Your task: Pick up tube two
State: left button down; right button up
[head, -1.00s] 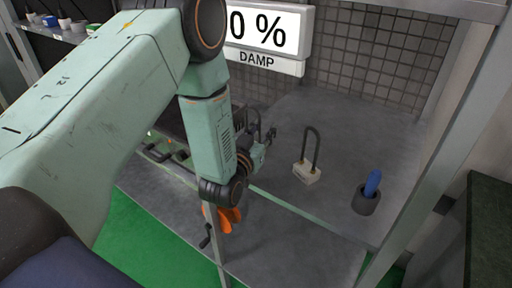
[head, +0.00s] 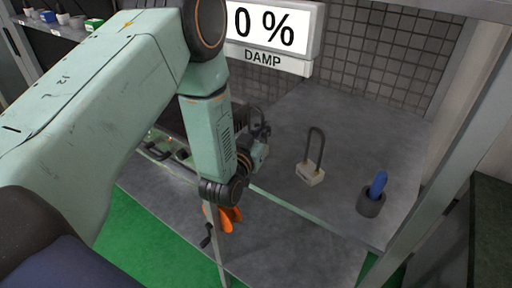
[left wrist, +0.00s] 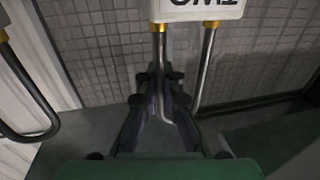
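In the left wrist view a bent metal tube (left wrist: 206,65) with brass collars hangs below a white block (left wrist: 195,9), whose partly cut-off lettering looks like an inverted "TWO". My left gripper (left wrist: 162,88) reaches up to it, with dark fingers on either side of the nearer leg. The fingers look open, with a gap around the leg; contact is not clear. In the head view my left gripper (head: 264,131) is small and partly behind my arm. The right gripper is not in view.
A dark U-shaped tube on a pale block (head: 311,173) stands on the grey counter, right of the gripper. A blue-handled item sits in a dark cup (head: 370,203) farther right. A "0 %" DAMP display (head: 268,30) hangs behind. Orange parts (head: 230,218) lie below my arm.

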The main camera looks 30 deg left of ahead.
pick_arm(q)
jog(key=shift+s+d+r, duration=0.25)
jog(key=shift+d+r, duration=0.1)
jog(key=shift+w+a+r, duration=0.1)
jog(key=shift+a+r, duration=0.1)
jog(key=shift+r, duration=0.1)
notch_tip(320, 180, up, 9)
jog(key=shift+a, duration=0.1)
jog(key=shift+w, duration=0.1)
